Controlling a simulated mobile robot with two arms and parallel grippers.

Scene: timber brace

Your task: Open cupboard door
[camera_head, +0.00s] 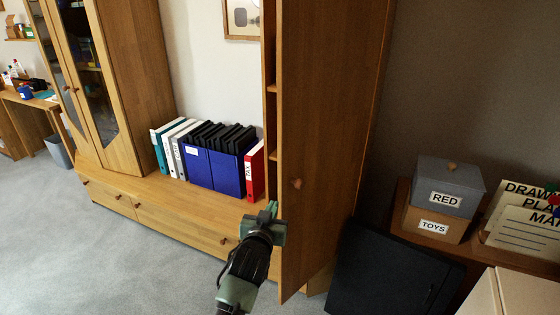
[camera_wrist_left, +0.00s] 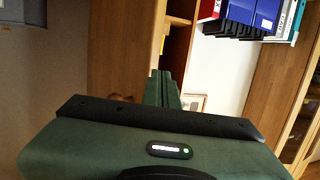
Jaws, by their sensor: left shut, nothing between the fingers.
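The tall wooden cupboard door (camera_head: 325,120) stands ajar in the head view, with its round knob (camera_head: 296,183) on the outer face. Shelves (camera_head: 271,88) show in the gap along its left edge. My left gripper (camera_head: 273,208) is shut and empty beside the door's lower left edge, left of and below the knob. In the left wrist view, the shut fingers (camera_wrist_left: 166,75) point toward the gap between the door (camera_wrist_left: 122,45) and the shelf interior (camera_wrist_left: 180,40). The knob (camera_wrist_left: 121,97) is partly hidden behind the gripper body. I cannot tell whether the fingers touch the door. My right gripper is not in view.
A low bench with drawers (camera_head: 180,222) runs left, holding binders (camera_head: 212,165). A glass-door cabinet (camera_head: 85,75) stands beyond. Right of the door are a dark panel (camera_head: 385,275) and labelled boxes (camera_head: 447,185). The grey carpet (camera_head: 60,250) is clear at front left.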

